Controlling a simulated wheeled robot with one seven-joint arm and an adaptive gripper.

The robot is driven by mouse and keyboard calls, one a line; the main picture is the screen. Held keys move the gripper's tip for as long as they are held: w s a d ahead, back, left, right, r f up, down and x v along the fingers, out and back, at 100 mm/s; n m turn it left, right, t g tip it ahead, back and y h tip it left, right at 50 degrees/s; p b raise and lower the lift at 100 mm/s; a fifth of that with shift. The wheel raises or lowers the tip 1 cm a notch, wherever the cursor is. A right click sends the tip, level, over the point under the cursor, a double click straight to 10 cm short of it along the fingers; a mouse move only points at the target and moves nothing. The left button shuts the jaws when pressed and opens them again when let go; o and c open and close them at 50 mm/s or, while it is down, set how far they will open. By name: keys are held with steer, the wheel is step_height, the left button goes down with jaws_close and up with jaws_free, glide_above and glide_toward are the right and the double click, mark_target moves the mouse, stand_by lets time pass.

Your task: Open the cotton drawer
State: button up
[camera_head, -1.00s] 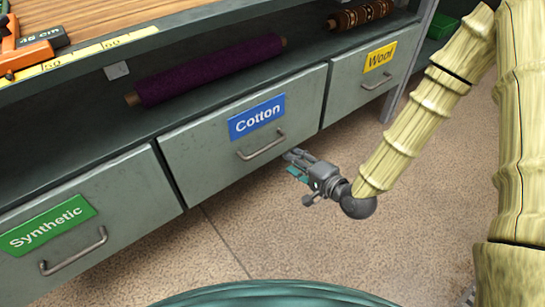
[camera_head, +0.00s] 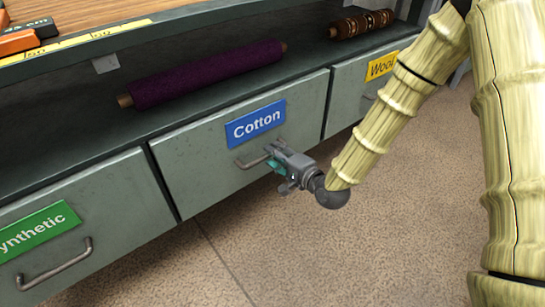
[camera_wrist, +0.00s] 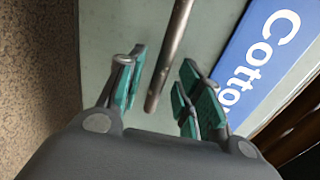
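The cotton drawer (camera_head: 205,171) is the grey middle drawer with a blue "Cotton" label (camera_head: 256,123). Its front is flush with its neighbours, so it looks shut. Its metal bar handle (camera_head: 250,163) sits below the label. My gripper (camera_head: 273,155) is at the right end of the handle. In the wrist view, my open gripper (camera_wrist: 158,93) has its teal finger pads on either side of the handle (camera_wrist: 170,58), with a gap to each pad. The blue label (camera_wrist: 265,60) shows at the right there.
The synthetic drawer (camera_head: 110,212) is at the left and the wool drawer (camera_head: 345,92) at the right, partly behind my arm. A purple roll (camera_head: 205,75) and a brown spool (camera_head: 361,23) lie on the shelf above. The floor (camera_head: 270,240) before the drawers is clear.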

steer(key=shift+x, duration=0.95)
jaws_close()
steer(key=shift+s, duration=0.1)
